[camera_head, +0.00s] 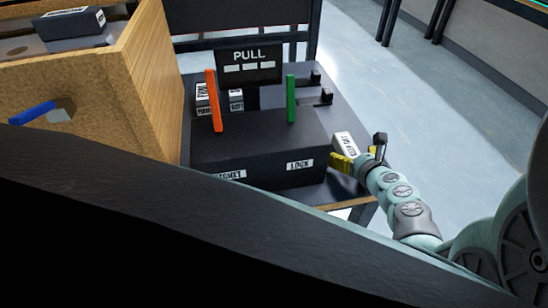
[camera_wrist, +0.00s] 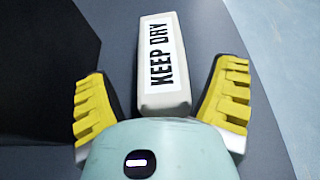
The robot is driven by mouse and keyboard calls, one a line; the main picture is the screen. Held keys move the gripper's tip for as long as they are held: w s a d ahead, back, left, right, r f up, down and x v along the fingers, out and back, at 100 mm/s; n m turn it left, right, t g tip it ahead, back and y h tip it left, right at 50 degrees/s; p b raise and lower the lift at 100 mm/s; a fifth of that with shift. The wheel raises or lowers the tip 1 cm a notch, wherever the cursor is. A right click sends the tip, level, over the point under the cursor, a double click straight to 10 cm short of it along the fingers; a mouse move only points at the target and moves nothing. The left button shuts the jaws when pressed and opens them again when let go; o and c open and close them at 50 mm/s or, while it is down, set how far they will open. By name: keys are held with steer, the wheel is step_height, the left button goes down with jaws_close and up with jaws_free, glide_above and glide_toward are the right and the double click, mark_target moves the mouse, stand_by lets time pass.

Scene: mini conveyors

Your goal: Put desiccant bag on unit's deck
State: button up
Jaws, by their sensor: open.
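The desiccant bag (camera_head: 345,144) is a pale block with a "KEEP DRY" label, lying on the dark table right of the unit. In the wrist view the desiccant bag (camera_wrist: 151,99) points away from my gripper. My gripper (camera_wrist: 163,80) is open, with yellow ribbed fingers on either side of the bag's near end and a visible gap at each side. In the head view my gripper (camera_head: 354,160) is at the bag's near end. The unit (camera_head: 255,172) is a dark box labelled "LOCK", its left label partly hidden. Its deck (camera_head: 250,138) is the flat dark top.
An orange post (camera_head: 213,100) and a green post (camera_head: 291,98) stand upright at the unit. A "PULL" sign (camera_head: 249,64) and small labelled blocks (camera_head: 236,100) are behind. A tan bin (camera_head: 95,85) stands left. Open floor (camera_head: 430,100) lies right.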

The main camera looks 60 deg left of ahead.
steer(key=v, duration=1.6)
steer(key=shift+p, duration=0.45)
steer(key=shift+s+a, duration=0.1)
steer(key=shift+a, duration=0.05)
